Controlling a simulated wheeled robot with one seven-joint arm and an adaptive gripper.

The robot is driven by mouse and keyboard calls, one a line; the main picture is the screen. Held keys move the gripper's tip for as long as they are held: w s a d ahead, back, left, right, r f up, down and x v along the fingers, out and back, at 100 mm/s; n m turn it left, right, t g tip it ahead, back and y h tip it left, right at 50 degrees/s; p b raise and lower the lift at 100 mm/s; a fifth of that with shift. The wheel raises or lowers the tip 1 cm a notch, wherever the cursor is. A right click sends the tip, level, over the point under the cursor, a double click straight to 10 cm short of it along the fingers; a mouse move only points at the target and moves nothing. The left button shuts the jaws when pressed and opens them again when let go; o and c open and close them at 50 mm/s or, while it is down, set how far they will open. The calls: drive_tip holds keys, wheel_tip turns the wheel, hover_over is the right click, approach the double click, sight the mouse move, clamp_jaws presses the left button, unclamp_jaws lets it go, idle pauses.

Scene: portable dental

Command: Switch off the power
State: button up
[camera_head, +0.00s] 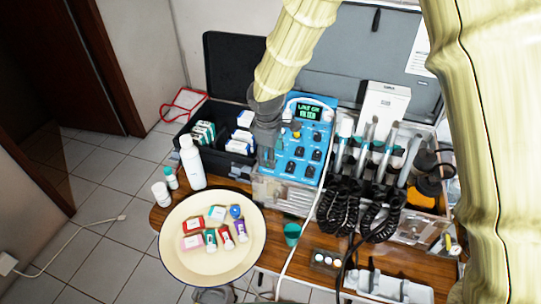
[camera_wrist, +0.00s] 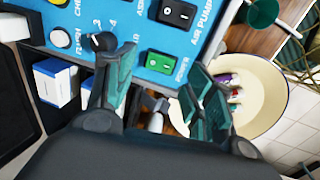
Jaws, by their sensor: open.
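I cannot tell which way the rocker is pressed. My gripper (camera_head: 268,158) is at the panel's left edge in the head view, hiding part of it. In the wrist view, my gripper (camera_wrist: 163,88) is open and empty, with its fingertips spread to either side of the green switch. I cannot tell whether they touch the panel.
A black AIR PUMP rocker (camera_wrist: 180,14) and a round knob (camera_wrist: 102,41) sit near the power switch. Dental handpieces (camera_head: 370,135) with coiled cords stand right of the panel. A white bottle (camera_head: 191,160) and a round tray (camera_head: 180,262) with small boxes stand left and in front.

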drive_tip(key=shift+w+f, duration=0.2)
drive_tip(key=shift+f, duration=1.15)
drive_tip(key=shift+c, duration=0.2)
